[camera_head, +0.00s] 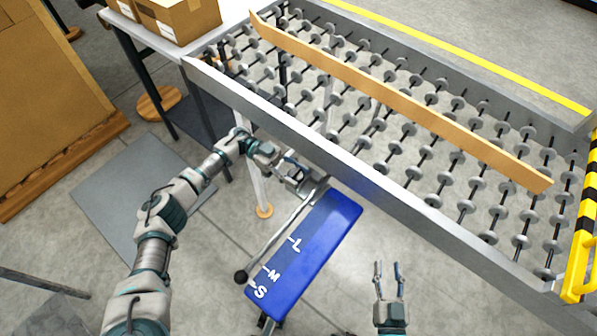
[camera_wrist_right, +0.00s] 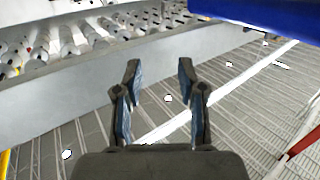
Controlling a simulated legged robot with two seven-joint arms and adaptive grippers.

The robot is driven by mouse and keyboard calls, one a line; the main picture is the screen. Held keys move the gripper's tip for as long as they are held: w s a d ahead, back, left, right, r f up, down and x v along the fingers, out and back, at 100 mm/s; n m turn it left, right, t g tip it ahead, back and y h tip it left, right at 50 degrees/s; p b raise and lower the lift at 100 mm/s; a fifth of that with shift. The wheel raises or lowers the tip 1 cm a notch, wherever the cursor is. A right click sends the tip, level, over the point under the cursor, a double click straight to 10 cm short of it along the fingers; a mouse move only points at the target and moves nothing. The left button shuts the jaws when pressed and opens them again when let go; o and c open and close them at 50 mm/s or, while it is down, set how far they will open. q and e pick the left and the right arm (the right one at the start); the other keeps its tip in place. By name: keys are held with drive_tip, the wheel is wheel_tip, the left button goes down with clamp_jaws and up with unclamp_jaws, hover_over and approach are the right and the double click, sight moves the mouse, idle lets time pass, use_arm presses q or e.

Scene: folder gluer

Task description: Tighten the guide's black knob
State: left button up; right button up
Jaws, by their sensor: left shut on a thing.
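The guide appears to be the long tan bar (camera_head: 400,105) lying diagonally over the roller bed. Dark upright posts stand beside its far-left part; I cannot tell whether either carries the knob. A grey lever (camera_head: 290,225) with a round black knob (camera_head: 241,276) at its lower end runs along a blue plate (camera_head: 318,240) marked S, M and L. My left gripper (camera_head: 308,186) is at the lever's upper end, below the near rail, and shut on it; the exact contact is small and partly hidden. My right gripper (camera_head: 388,268) is open and empty, right of the blue plate; its spread fingers show in the wrist view (camera_wrist_right: 158,85).
The roller bed's grey near rail (camera_head: 400,190) runs diagonally between both grippers and the rollers. A yellow-and-black striped guard (camera_head: 585,215) stands at the right. Cardboard boxes (camera_head: 180,18) sit on a table at the upper left. Floor around my right gripper is clear.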

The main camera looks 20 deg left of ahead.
use_arm(q)
drive_tip(key=shift+w+r+m+g+b, duration=0.1)
drive_tip(key=shift+m+g+b, duration=0.3)
drive_tip(key=shift+g+b, duration=0.2)
use_arm(e)
drive_tip(key=shift+s+a+r+t+y, duration=0.1)
drive_tip(key=shift+r+t+y, duration=0.05)
drive_tip(key=shift+r+t, duration=0.75)
drive_tip(key=shift+a+r+t+y, duration=0.1)
drive_tip(key=shift+r+t+y, duration=0.05)
drive_tip(key=shift+r+t, duration=0.7)
drive_tip(key=shift+r, duration=0.15)
use_arm(q)
drive_tip(key=o, duration=1.1)
drive_tip(key=shift+a, duration=0.1)
use_arm(e)
drive_tip(key=shift+w, duration=0.2)
use_arm(q)
drive_tip(key=shift+o, duration=0.2)
use_arm(e)
drive_tip(key=shift+a, duration=0.1)
use_arm(q)
drive_tip(key=v, duration=0.7)
drive_tip(key=shift+w+a, duration=0.25)
drive_tip(key=shift+a, duration=0.05)
use_arm(e)
drive_tip(key=shift+s, duration=0.2)
drive_tip(key=shift+w+g, duration=0.15)
drive_tip(key=shift+g, duration=0.1)
